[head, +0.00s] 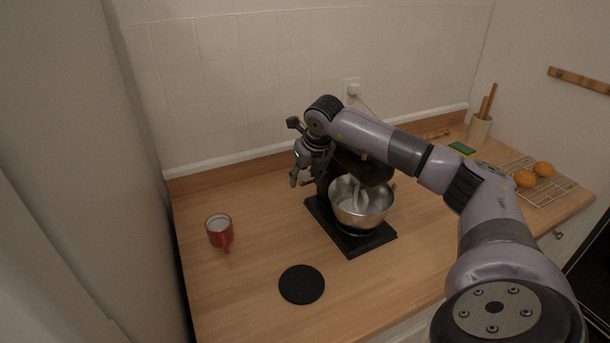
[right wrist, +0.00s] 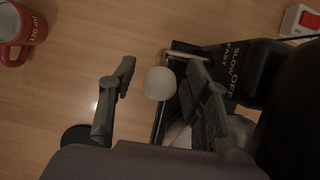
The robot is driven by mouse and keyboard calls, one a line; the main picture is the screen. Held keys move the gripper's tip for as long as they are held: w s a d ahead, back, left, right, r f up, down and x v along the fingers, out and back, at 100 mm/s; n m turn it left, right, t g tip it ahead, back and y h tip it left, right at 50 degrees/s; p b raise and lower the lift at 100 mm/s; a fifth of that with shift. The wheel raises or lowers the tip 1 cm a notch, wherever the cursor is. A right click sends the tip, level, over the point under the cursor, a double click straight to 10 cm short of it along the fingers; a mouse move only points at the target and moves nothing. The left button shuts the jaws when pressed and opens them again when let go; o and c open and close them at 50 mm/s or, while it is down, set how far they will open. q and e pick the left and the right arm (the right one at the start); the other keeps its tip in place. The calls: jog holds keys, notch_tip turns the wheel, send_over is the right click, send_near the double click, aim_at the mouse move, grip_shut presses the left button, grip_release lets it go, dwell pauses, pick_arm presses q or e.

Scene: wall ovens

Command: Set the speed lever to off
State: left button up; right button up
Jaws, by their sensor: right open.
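A black stand mixer (head: 357,243) with a metal bowl (head: 348,213) stands on the wooden counter. My right gripper (head: 300,181) is at the mixer's left side, by its head. In the right wrist view, a pale round knob (right wrist: 159,83), apparently that of the speed lever, lies between the two spread fingers (right wrist: 160,66), nearer the right one. The gripper is open, and no clear contact shows. The words SLOW, OFF and FAST (right wrist: 233,76) are printed on the mixer's side. The right finger covers the lever's stem, so its setting cannot be told. My left gripper is not in view.
A red mug (head: 219,231) stands on the left, and a black round mat (head: 301,285) lies in front. Oranges (head: 525,179) on a wire rack and a utensil holder (head: 479,129) are at the right. A tiled wall (head: 260,60) is behind.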

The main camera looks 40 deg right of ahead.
grip_shut()
dwell(0.5)
dwell(0.3)
